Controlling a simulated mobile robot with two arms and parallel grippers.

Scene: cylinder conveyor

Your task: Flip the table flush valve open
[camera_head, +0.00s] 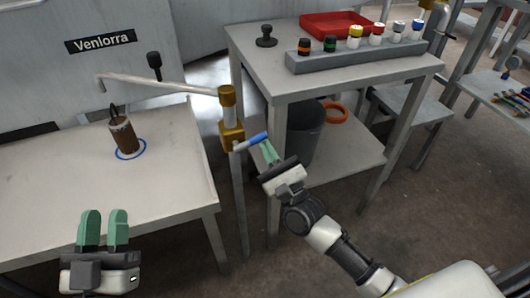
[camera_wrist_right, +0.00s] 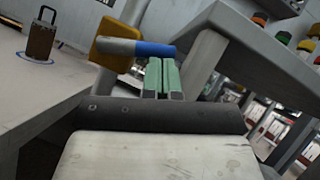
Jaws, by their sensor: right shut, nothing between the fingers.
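The flush valve is a brass body (camera_head: 231,134) on a post beside the table, with a lever that ends in a blue handle (camera_head: 257,139). The lever points right, tilted slightly up, in the head view. My right gripper (camera_head: 267,150) is shut and empty, its green fingertips right at the blue handle. In the right wrist view the shut fingers (camera_wrist_right: 163,76) stand just below the blue handle (camera_wrist_right: 155,49); whether they touch it I cannot tell. The brass body (camera_wrist_right: 112,50) shows behind the lever. My left gripper (camera_head: 103,229) is open and empty over the table's front.
A brown cylinder (camera_head: 124,137) stands inside a blue ring on the left table (camera_head: 60,175). A thin spout (camera_head: 160,84) reaches over that table from the valve. A taller table (camera_head: 270,75) at right holds a red tray (camera_head: 335,24) and a rack with several capped bottles.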

